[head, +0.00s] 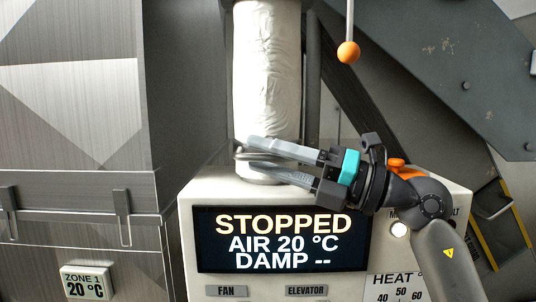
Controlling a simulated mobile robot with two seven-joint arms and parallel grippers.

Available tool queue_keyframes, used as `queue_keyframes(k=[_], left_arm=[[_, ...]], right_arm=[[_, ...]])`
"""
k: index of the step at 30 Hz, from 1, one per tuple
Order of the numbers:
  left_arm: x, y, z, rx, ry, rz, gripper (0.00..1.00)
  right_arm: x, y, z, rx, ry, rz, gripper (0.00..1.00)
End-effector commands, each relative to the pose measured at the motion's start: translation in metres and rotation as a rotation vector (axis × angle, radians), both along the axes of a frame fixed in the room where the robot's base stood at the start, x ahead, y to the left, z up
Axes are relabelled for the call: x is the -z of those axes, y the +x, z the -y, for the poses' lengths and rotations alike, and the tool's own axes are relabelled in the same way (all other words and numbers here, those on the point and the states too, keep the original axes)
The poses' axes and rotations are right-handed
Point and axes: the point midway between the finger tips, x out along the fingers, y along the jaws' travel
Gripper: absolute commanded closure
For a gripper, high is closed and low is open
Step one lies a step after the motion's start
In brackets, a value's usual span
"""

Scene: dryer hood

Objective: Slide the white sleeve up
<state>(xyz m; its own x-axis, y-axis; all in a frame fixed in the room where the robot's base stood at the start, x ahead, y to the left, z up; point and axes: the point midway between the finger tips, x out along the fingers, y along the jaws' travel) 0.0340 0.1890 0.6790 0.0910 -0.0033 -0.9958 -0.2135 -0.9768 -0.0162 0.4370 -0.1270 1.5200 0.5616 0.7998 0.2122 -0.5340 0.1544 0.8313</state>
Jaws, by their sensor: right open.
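The white sleeve (267,85) is a wrinkled fabric tube that hangs upright in the upper middle of the head view. My left gripper is not in view.
The control box has a screen (283,240) reading STOPPED, AIR 20 °C, DAMP --. An orange ball on a rod (348,52) hangs right of the sleeve. Grey metal panels (75,100) stand at left, and a dark slanted beam (440,70) crosses the right.

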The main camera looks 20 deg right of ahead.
Motion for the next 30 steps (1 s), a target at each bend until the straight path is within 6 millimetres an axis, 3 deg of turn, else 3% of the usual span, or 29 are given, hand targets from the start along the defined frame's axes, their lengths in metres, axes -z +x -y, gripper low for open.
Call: queue_keyframes(k=[2, 14, 30], left_arm=[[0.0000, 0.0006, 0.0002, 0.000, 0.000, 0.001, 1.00], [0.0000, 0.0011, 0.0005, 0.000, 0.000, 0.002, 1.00], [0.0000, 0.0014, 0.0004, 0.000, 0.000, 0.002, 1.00]], right_arm=[[0.0000, -0.0001, 0.0002, 0.000, 0.000, 0.000, 0.55], [0.0000, -0.0002, 0.0004, 0.000, 0.001, -0.001, 1.00], [0.0000, -0.0003, 0.0004, 0.000, 0.000, 0.000, 1.00]])
